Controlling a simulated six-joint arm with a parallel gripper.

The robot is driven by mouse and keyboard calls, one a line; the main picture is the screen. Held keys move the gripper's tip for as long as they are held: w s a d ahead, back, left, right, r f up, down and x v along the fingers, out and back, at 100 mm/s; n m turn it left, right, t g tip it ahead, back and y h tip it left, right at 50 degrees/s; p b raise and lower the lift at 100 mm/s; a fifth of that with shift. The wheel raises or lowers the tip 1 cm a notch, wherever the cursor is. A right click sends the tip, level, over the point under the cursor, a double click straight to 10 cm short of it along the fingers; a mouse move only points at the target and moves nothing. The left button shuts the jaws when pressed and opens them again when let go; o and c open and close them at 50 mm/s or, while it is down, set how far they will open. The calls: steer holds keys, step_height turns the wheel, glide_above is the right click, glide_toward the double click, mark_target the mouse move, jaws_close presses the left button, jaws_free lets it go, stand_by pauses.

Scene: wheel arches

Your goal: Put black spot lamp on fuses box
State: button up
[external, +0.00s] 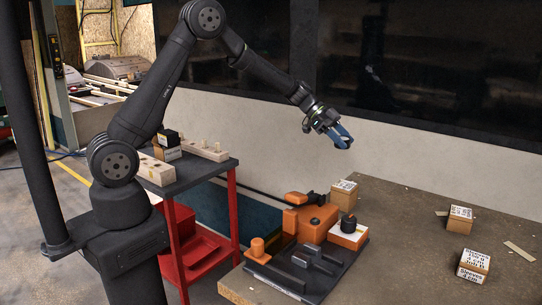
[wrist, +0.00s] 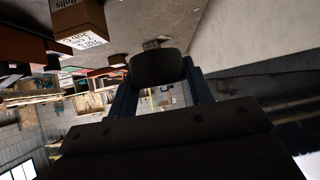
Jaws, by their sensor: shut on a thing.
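My gripper (external: 340,138) is raised in the air above the back of the brown table, with its blue fingers shut on a dark rounded thing. The wrist view shows this thing, apparently the black spot lamp (wrist: 158,68), between the two blue fingers. Small labelled cardboard boxes stand on the table: one (external: 344,191) behind the orange fixture, one (external: 460,219) farther right and one (external: 473,266) at the front right. The front right label seems to read "Sleeves". I cannot tell which is the fuses box. A box marked "Bolts" (wrist: 85,22) shows in the wrist view.
An orange fixture (external: 310,222) on a dark base plate stands at the table's left, beside an orange and white block with a black knob (external: 348,225). A red cart (external: 205,240) holds wooden blocks. The table between fixture and right boxes is largely clear. A wall rises behind.

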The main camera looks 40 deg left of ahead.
steer(key=w+a+r+n+t+y, duration=0.1)
steer(key=w+a+n+t, duration=0.15)
steer(key=a, duration=1.65)
steer(key=w+a+r+n+t+y, duration=0.1)
steer(key=a+r+n+t, duration=0.2)
steer(key=a, duration=1.6)
steer(key=n+t+y, duration=0.3)
steer(key=n, duration=0.3)
glide_above(167, 132)
steer(key=f, duration=0.6)
steer(key=shift+w+d+f, duration=0.1)
steer(key=shift+w, duration=0.15)
steer(key=shift+a+f, duration=0.25)
steer(key=shift+f, duration=1.85)
steer(key=shift+f, duration=0.1)
